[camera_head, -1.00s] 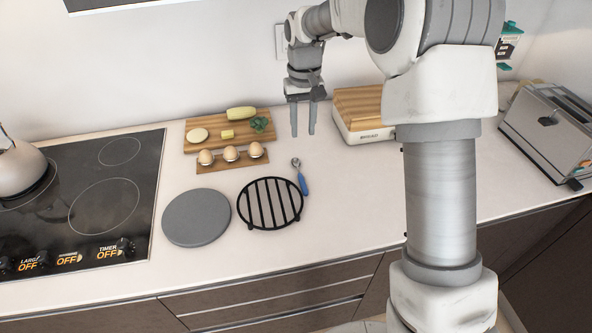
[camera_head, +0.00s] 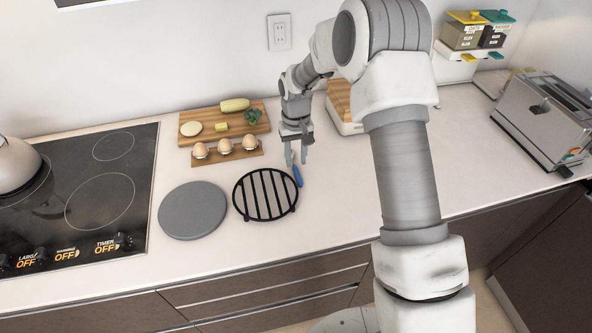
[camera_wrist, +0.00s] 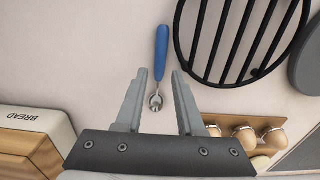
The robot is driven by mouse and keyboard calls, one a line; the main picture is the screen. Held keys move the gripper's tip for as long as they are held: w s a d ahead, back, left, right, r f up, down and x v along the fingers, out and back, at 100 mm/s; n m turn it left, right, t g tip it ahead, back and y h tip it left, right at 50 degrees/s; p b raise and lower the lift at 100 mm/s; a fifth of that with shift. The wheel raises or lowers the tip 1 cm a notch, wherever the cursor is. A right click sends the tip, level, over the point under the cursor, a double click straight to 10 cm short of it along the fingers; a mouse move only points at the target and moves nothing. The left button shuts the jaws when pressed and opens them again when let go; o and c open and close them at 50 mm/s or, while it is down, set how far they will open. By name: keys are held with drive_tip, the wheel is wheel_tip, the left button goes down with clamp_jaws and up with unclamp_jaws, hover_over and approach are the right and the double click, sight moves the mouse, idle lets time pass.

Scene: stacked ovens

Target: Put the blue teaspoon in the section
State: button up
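The blue teaspoon (camera_head: 297,176) lies on the white counter just right of the round black trivet. In the wrist view its blue handle (camera_wrist: 161,55) points away from me and its metal bowl (camera_wrist: 155,101) lies between my fingertips in the picture. My gripper (camera_head: 297,157) is over the bowl end of the spoon. It also shows in the wrist view (camera_wrist: 159,75), with its two fingers apart and nothing held. I cannot tell how far the fingertips are above the counter. No section is clearly identifiable in these frames.
The black trivet (camera_head: 266,196) and a grey round plate (camera_head: 193,210) lie left of the spoon. An egg holder (camera_head: 239,155) and cutting board (camera_head: 240,131) are behind. A bread box (camera_head: 343,107) stands behind right; a toaster (camera_head: 540,120) is far right. Counter right of the spoon is clear.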

sight(296, 168)
drive_tip(key=shift+w+f, duration=0.15)
drive_tip(key=shift+f, duration=1.5)
clamp_jaws()
drive_tip(key=shift+r, duration=0.5)
drive_tip(key=r, duration=0.2)
drive_tip(key=d+r, duration=0.1)
drive_tip(key=shift+r+b, duration=0.3)
drive_tip(key=shift+r, duration=0.05)
drive_tip(key=s+d+r, duration=0.4)
drive_tip(key=d+r, duration=0.2)
drive_tip(key=d, duration=0.3)
drive_tip(key=s+d+m, duration=0.1)
drive_tip(key=s+m, duration=0.1)
drive_tip(key=s, duration=0.6)
drive_tip(key=shift+f+b, duration=0.4)
drive_tip(key=shift+b, duration=0.05)
